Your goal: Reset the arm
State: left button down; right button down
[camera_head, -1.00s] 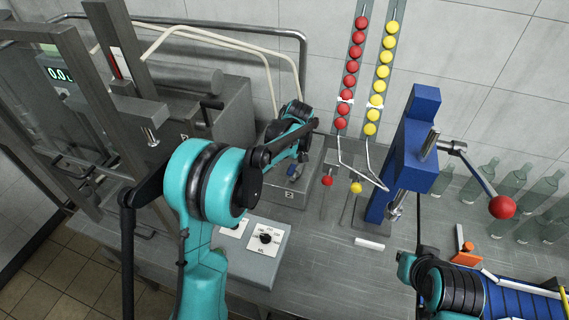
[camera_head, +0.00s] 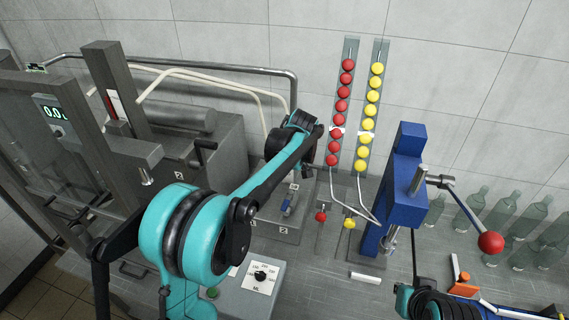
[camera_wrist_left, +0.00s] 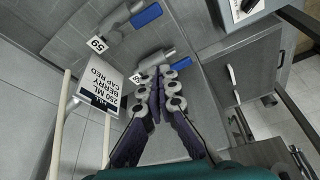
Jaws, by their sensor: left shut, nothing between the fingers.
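My left arm (camera_head: 185,235), teal and black, reaches from the lower left up to its wrist (camera_head: 300,130) in front of the tiled wall in the head view. The left gripper's fingers are hidden there. In the left wrist view, the left gripper (camera_wrist_left: 163,78) is shut and empty, its dark fingers and grey pads together. Its tips overlap a blue-handled valve (camera_wrist_left: 152,60) in the picture; I cannot tell whether they touch.
A blue press (camera_head: 403,185) with a red-knobbed lever and glass bottles (camera_head: 500,220) stand to the right.

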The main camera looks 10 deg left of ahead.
pick_arm(q)
jog(key=shift+s, duration=0.1)
jog(key=s+m+t+h+b, duration=0.25)
jog(key=s+m+b, duration=0.4)
jog(key=s, duration=0.85)
jog(key=s+f+m+t+b, duration=0.3)
jog(key=s+f+m+b, duration=0.2)
jog(key=s+f, duration=0.5)
jog(key=s+m+h, duration=0.1)
jog(key=s+m, duration=0.1)
jog(key=s, duration=0.1)
jog(key=shift+d+f, duration=0.3)
jog(key=shift+d, duration=0.05)
